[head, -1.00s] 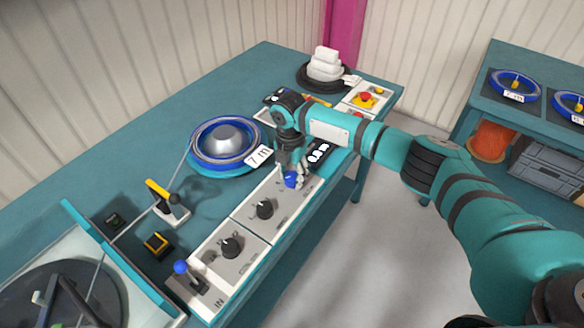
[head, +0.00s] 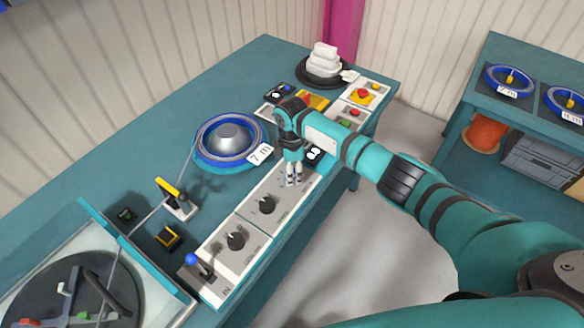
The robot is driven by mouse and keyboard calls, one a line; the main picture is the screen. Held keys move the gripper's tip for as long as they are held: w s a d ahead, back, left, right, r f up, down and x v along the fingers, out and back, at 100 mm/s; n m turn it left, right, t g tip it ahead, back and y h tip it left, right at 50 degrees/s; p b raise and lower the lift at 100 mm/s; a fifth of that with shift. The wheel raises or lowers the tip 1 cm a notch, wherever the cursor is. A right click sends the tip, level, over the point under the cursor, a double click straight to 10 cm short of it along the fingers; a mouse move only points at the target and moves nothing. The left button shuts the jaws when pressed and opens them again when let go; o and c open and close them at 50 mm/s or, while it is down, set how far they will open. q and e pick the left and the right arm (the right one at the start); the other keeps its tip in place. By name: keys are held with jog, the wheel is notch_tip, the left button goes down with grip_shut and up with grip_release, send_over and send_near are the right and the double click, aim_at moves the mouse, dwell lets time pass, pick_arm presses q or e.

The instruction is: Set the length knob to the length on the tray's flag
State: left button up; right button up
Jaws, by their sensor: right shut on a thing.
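The blue tray (head: 205,159) stands on the bench with a coil around a grey dome. Its white flag (head: 260,154) reads 7 m. My right gripper (head: 292,181) points down at the far end of the control panel, beyond two black knobs. It is shut on the length knob, which its fingers almost wholly hide. My left gripper is not in view.
Black knobs (head: 266,205) (head: 235,240) and a blue-tipped lever (head: 191,259) line the near panel. A yellow-handled clamp (head: 168,189) stands left of them. A red button (head: 362,94) is at the far end. Another table with blue reels (head: 510,80) stands at right.

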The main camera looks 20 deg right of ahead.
jog(key=shift+w+r+m, duration=0.1)
jog(key=shift+r+m, duration=0.05)
jog(key=shift+m, duration=0.45)
jog(key=shift+p, duration=0.3)
jog(key=o, duration=1.1)
jog(key=shift+o, duration=0.2)
notch_tip(320, 180, up, 12)
jog(key=shift+w, duration=0.15)
jog(key=shift+d, duration=0.1)
